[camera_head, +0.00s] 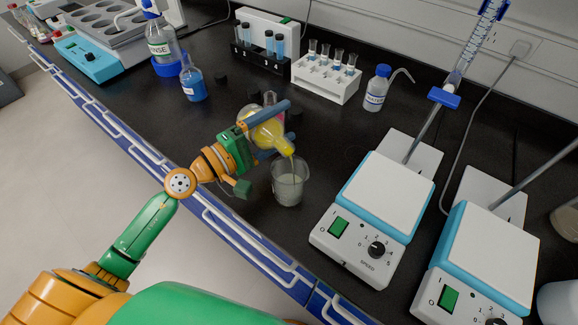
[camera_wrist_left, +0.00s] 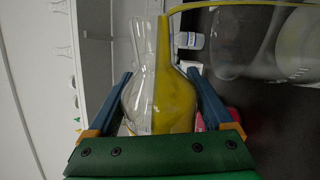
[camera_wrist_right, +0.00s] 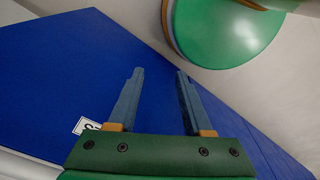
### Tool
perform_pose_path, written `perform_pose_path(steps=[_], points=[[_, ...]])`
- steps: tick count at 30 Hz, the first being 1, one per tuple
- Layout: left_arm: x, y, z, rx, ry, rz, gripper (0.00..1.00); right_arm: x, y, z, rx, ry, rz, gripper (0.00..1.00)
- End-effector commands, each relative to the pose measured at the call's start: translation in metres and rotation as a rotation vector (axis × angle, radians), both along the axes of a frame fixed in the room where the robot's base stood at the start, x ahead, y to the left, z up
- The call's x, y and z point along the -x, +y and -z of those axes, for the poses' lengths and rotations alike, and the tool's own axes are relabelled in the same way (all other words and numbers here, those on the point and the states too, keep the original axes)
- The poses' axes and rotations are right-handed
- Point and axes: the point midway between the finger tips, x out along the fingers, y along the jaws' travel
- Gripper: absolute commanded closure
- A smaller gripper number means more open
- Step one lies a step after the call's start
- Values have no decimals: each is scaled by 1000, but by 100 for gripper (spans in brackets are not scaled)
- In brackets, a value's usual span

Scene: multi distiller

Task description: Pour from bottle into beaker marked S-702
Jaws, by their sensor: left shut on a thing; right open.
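My left gripper (camera_head: 270,126) is shut on a clear bottle (camera_head: 266,130) holding yellow liquid. The bottle is tilted, its neck pointing down and right over a clear beaker (camera_head: 287,183). A thin yellow stream runs from the mouth into the beaker, which stands upright on the black bench. In the left wrist view the bottle (camera_wrist_left: 172,100) lies between both fingers, and yellow liquid runs out of its neck toward the beaker (camera_wrist_left: 290,45) at the right. The beaker's marking is not readable. My right gripper (camera_wrist_right: 160,74) is open and empty in the right wrist view.
A hotplate (camera_head: 383,197) stands close right of the beaker, with another hotplate (camera_head: 483,255) beyond. Behind are a white tube rack (camera_head: 325,81), a wash bottle (camera_head: 376,88) and a blue-liquid bottle (camera_head: 192,80). The blue bench edge (camera_head: 235,232) runs in front.

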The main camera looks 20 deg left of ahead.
Motion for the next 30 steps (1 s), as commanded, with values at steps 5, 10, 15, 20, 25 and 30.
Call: perform_pose_path(steps=[5, 10, 15, 20, 25, 30], points=[[0, 0, 0, -7, -7, -1, 100, 0, 0, 1, 0, 0, 0, 50], [0, 0, 0, -14, -12, 0, 100, 0, 0, 2, 0, 0, 0, 50], [0, 0, 0, -19, -17, -1, 100, 0, 0, 3, 0, 0, 0, 50], [0, 0, 0, -25, -21, 0, 100, 0, 0, 4, 0, 0, 0, 50], [0, 0, 0, -29, -24, 0, 100, 0, 0, 5, 0, 0, 0, 50], [0, 0, 1, -35, -28, 0, 100, 0, 0, 6, 0, 0, 0, 50]])
